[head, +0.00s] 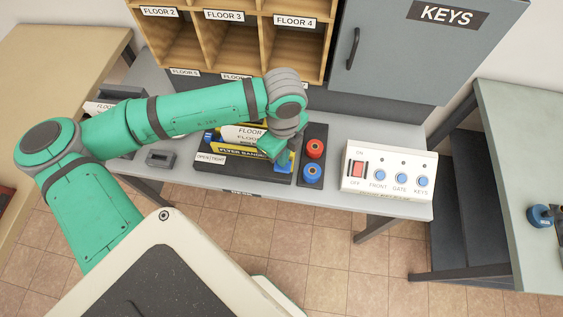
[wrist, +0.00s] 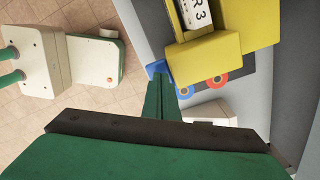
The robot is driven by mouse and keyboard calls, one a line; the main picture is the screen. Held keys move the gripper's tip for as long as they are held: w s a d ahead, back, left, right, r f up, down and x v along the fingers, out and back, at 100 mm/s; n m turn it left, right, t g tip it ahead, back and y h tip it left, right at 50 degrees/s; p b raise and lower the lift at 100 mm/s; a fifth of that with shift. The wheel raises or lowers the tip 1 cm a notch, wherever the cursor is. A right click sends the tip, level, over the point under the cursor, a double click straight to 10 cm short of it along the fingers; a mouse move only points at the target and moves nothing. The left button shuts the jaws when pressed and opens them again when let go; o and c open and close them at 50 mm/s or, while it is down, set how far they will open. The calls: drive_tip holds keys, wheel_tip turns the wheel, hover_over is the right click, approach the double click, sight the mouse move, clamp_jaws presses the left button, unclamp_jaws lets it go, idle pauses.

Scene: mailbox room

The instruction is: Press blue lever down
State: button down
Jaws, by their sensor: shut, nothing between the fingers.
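The blue lever (head: 284,162) sits at the right end of the dark flyer bander (head: 245,163) on the grey table. In the wrist view a small part of the blue lever (wrist: 156,68) shows at the fingertips, beside a yellow block (wrist: 205,58). My gripper (head: 273,146) is shut and empty, pointing down at the lever from above. Its fingertips also show in the wrist view (wrist: 162,78). They are at or very close to the lever; I cannot tell whether they touch it. My wrist and fingers hide part of the lever and bander.
Right of the bander stands a dark panel with a red knob (head: 315,148) and a blue knob (head: 312,171). A white switch box (head: 388,172) is farther right. A wooden sorting shelf (head: 240,45) and a grey key cabinet (head: 400,50) stand behind. A small grey object (head: 160,158) lies left.

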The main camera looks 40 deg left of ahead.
drive_tip(key=shift+w+d+f, duration=0.1)
drive_tip(key=shift+f, duration=0.65)
drive_tip(key=shift+s+f, duration=0.2)
drive_tip(key=shift+f, duration=1.5)
drive_tip(key=shift+w+r, duration=0.2)
drive_tip(key=shift+r, duration=3.75)
drive_tip(key=shift+s+r, duration=0.2)
drive_tip(key=shift+r, duration=0.9)
drive_tip(key=shift+w, duration=0.1)
